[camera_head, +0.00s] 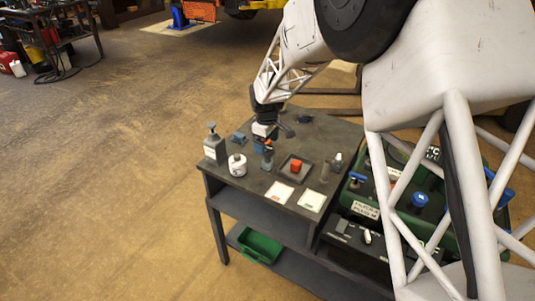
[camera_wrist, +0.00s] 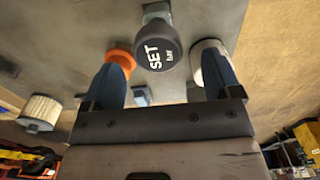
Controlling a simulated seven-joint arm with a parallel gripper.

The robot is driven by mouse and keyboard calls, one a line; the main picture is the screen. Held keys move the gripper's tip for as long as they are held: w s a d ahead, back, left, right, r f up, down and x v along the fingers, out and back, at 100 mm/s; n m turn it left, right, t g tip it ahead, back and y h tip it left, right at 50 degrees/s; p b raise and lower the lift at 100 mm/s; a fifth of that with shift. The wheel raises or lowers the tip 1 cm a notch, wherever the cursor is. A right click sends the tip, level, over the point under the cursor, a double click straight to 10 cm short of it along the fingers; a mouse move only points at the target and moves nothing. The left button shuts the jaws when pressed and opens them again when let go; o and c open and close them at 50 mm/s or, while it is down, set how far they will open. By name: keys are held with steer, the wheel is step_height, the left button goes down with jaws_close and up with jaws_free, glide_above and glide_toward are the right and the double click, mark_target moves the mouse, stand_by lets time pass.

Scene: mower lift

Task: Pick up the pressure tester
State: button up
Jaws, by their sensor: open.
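A round dark knob or cap marked "SET bar" (camera_wrist: 155,45) shows between my fingers in the wrist view; it looks like part of the pressure tester, but I cannot be sure. My gripper (camera_wrist: 165,62) is open, with one blue finger on each side of it and no visible grip. In the head view my gripper (camera_head: 265,141) is low over the dark bench top, above a small blue-grey upright item (camera_head: 267,160). The lower part of the marked piece is hidden in the wrist view.
A green machine (camera_head: 358,208) stands at the right. An orange ring (camera_wrist: 120,55) is near the left finger.

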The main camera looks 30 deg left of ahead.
mark_target(267, 148)
steer(key=shift+w+d+f, duration=0.1)
steer(key=shift+d+f, duration=0.05)
steer(key=shift+f, duration=2.35)
steer(key=c, duration=1.1)
steer(key=shift+o, duration=0.2)
steer(key=shift+r, duration=0.1)
steer(key=shift+r, duration=0.85)
steer(key=shift+d+r, duration=0.15)
steer(key=shift+r, duration=0.75)
steer(key=s+d+r, duration=0.1)
steer(key=s+d, duration=0.9)
steer(key=s, duration=0.1)
steer(key=shift+s+d+r, duration=0.15)
steer(key=shift+s+d, duration=0.15)
steer(key=shift+d, duration=0.05)
